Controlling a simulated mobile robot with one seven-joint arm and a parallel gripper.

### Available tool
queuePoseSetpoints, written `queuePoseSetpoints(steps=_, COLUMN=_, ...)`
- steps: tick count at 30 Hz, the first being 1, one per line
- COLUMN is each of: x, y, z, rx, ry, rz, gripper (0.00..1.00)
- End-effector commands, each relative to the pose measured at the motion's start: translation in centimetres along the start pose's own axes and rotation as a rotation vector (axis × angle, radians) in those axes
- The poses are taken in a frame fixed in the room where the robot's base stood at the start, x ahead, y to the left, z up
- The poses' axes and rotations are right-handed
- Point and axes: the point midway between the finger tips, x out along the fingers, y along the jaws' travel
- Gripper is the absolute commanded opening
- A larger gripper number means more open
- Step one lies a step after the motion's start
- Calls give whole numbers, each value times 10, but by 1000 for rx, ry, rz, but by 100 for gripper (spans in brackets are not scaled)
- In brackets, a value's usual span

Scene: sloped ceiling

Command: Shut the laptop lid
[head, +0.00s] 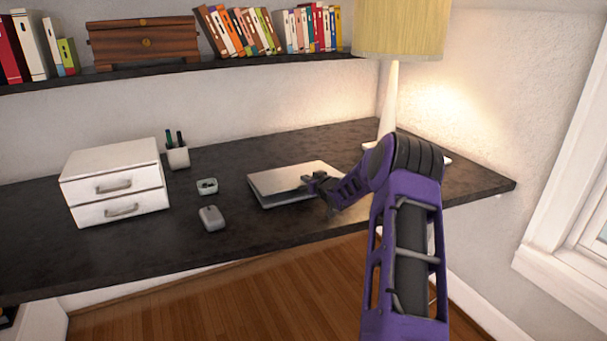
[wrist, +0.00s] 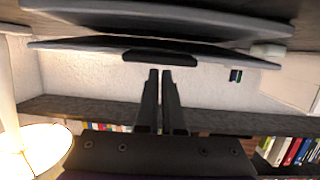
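The silver laptop (head: 277,180) lies on the dark desk with its lid folded low over the base. A narrow wedge-shaped gap shows between lid and base. In the wrist view, which is upside down, the lid (wrist: 85,44) and the base (wrist: 190,20) appear as two separate thin slabs. My gripper (head: 312,181) is at the laptop's right front part, close to the lid. In the wrist view its fingers (wrist: 160,72) are together with nothing between them, and their tips reach near the lid's edge. Whether they touch the lid I cannot tell.
A mouse (head: 212,218), a small dish (head: 207,187), a pen cup (head: 177,155) and a white drawer box (head: 114,183) stand left of the laptop. A lamp (head: 389,100) stands behind it at the right. A shelf (head: 190,69) with books runs above the desk.

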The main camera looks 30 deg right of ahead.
Motion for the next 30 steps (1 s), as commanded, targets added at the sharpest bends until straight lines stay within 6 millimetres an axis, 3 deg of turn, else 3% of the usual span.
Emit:
queuePoseSetpoints(steps=2, x=0, y=1, z=-4, rx=-1, ry=6, rz=1, gripper=20)
queuePoseSetpoints(steps=15, x=-1, y=1, z=-8, rx=-1, ry=12, rz=2, gripper=100)
queuePoseSetpoints(steps=25, x=-4, y=1, z=-8, rx=-1, ry=13, rz=2, gripper=100)
queuePoseSetpoints(steps=30, x=-24, y=2, z=-9, rx=-1, ry=12, rz=2, gripper=100)
